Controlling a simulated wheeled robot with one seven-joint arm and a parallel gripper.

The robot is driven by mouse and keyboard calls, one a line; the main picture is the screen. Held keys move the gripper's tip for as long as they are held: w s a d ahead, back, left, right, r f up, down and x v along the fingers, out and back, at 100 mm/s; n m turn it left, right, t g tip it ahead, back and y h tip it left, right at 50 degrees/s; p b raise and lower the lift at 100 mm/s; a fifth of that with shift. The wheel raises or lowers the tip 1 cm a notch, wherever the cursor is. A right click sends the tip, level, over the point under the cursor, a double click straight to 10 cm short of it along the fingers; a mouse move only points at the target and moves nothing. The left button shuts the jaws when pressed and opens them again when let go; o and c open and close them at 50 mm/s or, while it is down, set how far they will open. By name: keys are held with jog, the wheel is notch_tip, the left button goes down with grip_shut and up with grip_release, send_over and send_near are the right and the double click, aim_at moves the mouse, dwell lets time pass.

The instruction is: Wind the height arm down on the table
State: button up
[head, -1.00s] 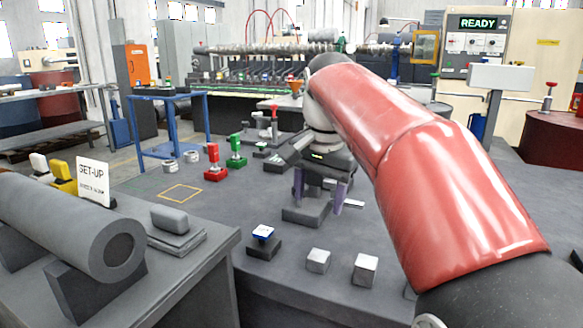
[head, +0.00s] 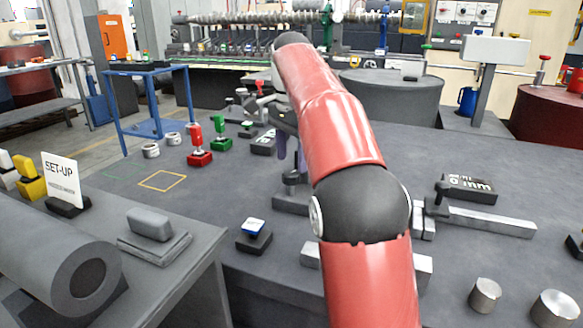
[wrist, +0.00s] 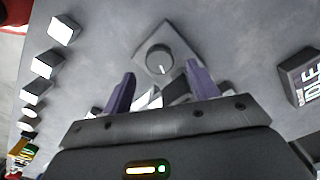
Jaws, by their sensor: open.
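My gripper (wrist: 160,92) is open, with two purple fingers apart and nothing held between them. In the wrist view a round grey knob (wrist: 159,60) with a white mark stands on a square plate (wrist: 180,38), just beyond the fingertips and apart from them. In the head view my gripper (head: 291,155) is low over the table, at a grey block (head: 290,205) with a short post. The forearm partly hides this area. I cannot tell for certain which part is the height arm.
On the dark table (head: 215,215), a blue-topped block (head: 254,232) stands in front, and red (head: 198,150) and green (head: 220,140) levers stand behind left. A flat metal bar (head: 485,220) and a lettered black box (head: 468,188) lie right. Metal cylinders (head: 485,295) stand front right.

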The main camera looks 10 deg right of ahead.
aim_at(291, 172)
jog(key=shift+f, duration=1.75)
jog(key=shift+c, duration=0.2)
jog(key=c, duration=0.9)
jog(key=shift+c, duration=0.2)
jog(key=shift+n, duration=0.3)
jog(key=n, duration=1.3)
jog(key=shift+a, duration=0.1)
jog(key=shift+n, duration=0.3)
